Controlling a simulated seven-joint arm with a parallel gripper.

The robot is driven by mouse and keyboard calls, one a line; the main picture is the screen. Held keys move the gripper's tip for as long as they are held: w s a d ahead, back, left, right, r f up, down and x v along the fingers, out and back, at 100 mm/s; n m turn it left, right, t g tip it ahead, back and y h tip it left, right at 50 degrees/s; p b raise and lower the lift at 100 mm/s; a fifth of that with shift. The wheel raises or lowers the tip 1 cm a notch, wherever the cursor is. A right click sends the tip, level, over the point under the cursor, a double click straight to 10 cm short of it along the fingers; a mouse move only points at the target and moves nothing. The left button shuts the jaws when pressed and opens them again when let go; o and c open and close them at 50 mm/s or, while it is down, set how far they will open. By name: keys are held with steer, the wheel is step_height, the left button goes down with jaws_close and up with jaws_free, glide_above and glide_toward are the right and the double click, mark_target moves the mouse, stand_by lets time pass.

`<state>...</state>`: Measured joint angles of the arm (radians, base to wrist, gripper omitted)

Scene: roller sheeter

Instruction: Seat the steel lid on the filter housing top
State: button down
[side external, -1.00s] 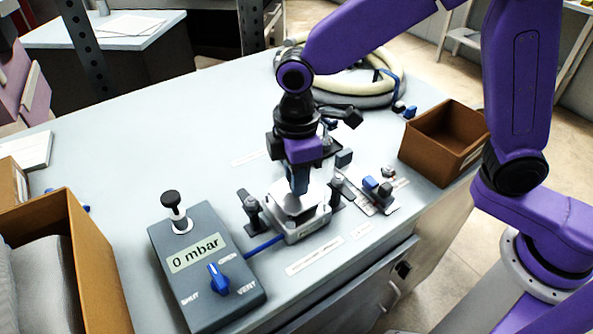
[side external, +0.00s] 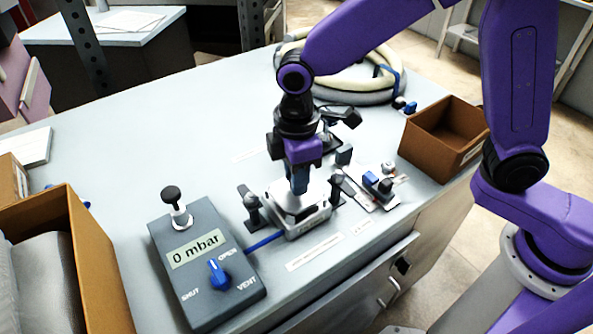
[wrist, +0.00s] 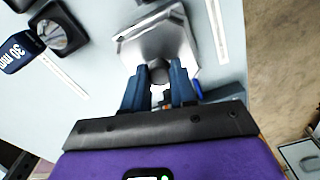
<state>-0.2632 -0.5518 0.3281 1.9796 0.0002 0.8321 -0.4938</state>
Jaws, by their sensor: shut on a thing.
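The steel lid (side external: 288,201) is a bright, flat metal plate with a dark central knob (wrist: 159,72). My gripper (side external: 300,188) points down with its blue fingers shut on this knob; the wrist view shows a finger on each side of it. The lid lies over the filter housing (side external: 306,224), a grey square block. In the wrist view the lid (wrist: 153,42) hides most of the housing. I cannot tell whether the lid rests fully on the housing top or sits slightly above it.
Black clamps stand at the housing's left (side external: 251,208) and right. A grey control box (side external: 207,265) reads 0 mbar, with a blue line to the housing. A small fixture plate (side external: 376,187) lies at right, before a brown bin (side external: 444,142).

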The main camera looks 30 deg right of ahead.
stand_by(0.3)
steer(key=shift+c, duration=2.2)
jaws_free()
steer(key=shift+r, duration=0.1)
steer(key=shift+r, duration=3.4)
steer(key=s+d+f+m, duration=0.2)
steer(key=s+d, duration=1.7)
steer(key=d, duration=0.3)
steer(key=shift+s+d+f, duration=0.35)
